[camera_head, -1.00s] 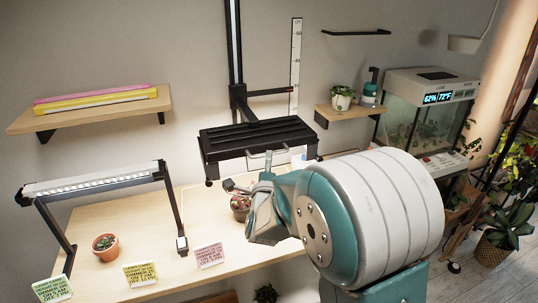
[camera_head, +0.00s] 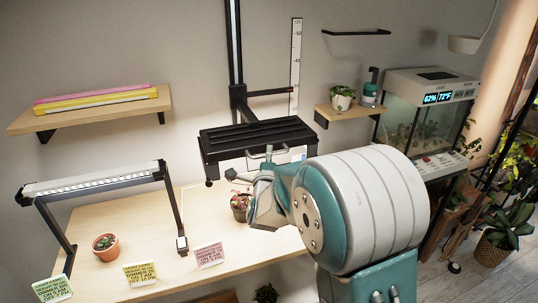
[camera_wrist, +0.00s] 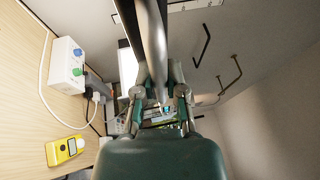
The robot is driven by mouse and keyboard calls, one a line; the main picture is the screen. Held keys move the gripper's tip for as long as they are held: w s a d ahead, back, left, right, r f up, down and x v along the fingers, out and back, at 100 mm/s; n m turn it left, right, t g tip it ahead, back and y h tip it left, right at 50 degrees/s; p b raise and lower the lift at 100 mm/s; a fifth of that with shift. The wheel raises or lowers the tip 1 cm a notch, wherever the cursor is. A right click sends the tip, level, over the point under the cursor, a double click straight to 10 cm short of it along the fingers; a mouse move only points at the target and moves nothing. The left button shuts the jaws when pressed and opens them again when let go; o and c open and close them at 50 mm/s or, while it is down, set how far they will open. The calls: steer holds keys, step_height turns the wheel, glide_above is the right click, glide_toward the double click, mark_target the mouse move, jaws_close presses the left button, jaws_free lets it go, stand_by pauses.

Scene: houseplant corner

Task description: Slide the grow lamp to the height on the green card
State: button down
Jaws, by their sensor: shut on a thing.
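The grow lamp (camera_head: 256,137) is a wide black fixture on a vertical black rail (camera_head: 234,45), hanging above the table. Its side pointer (camera_head: 270,93) reaches the white height scale (camera_head: 296,60) in the scale's lower part; the exact reading is too small to tell. A thin handle (camera_head: 252,154) runs along the lamp's front edge. My gripper (camera_head: 268,156) is at this handle, shut on it; in the wrist view a grey bar (camera_wrist: 152,35) runs between the fingers (camera_wrist: 160,100). The green card (camera_head: 52,289) stands at the table's front left; its text is unreadable.
Yellow (camera_head: 140,273) and pink (camera_head: 209,254) cards stand along the table edge. A lower lamp bar (camera_head: 95,180) and a potted cactus (camera_head: 105,247) are at left. A potted plant (camera_head: 240,207) sits under the lamp. The wrist view shows a yellow meter (camera_wrist: 65,150) and power box (camera_wrist: 68,64).

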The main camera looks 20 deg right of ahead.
step_height(320, 180, up, 20)
steer(key=shift+r, duration=0.25)
stand_by(0.3)
steer(key=c, duration=0.7)
jaws_free()
steer(key=shift+c, duration=0.2)
steer(key=shift+o, duration=0.3)
steer(key=v, duration=1.2)
steer(key=shift+f, duration=0.15)
steer(key=shift+a, duration=0.1)
